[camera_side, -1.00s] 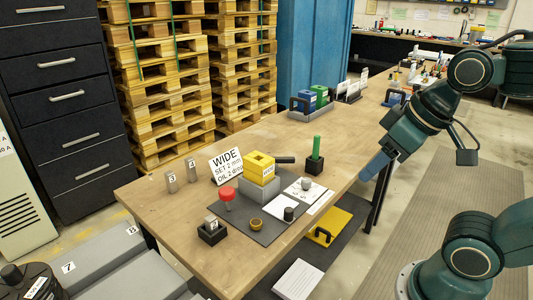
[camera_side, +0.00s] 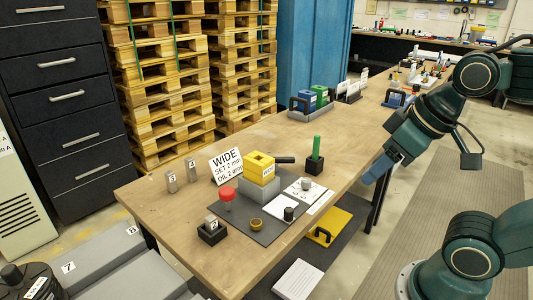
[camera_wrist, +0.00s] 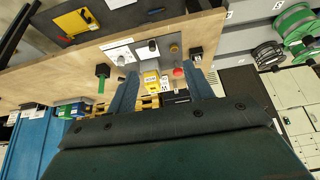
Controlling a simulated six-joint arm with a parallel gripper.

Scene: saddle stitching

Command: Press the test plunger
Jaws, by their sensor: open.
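A red mushroom-shaped knob (camera_side: 226,193) on a thin pale stem stands on the dark mat (camera_side: 262,232); it also shows in the wrist view (camera_wrist: 178,72). No label on it is readable, so I cannot tell surely that it is the test plunger. A yellow block (camera_side: 260,164) on a grey stepped base (camera_side: 259,190) is beside it. A short black knob (camera_side: 289,213) and a small grey knob (camera_side: 306,183) stand by white cards to the right. My gripper (camera_side: 374,177) hangs off the table's right edge, apart from everything. In the wrist view its fingers (camera_wrist: 165,74) are spread and empty.
A sign reading WIDE (camera_side: 227,165) stands behind the mat. A green rod in a black block (camera_side: 315,158) is at the right edge.

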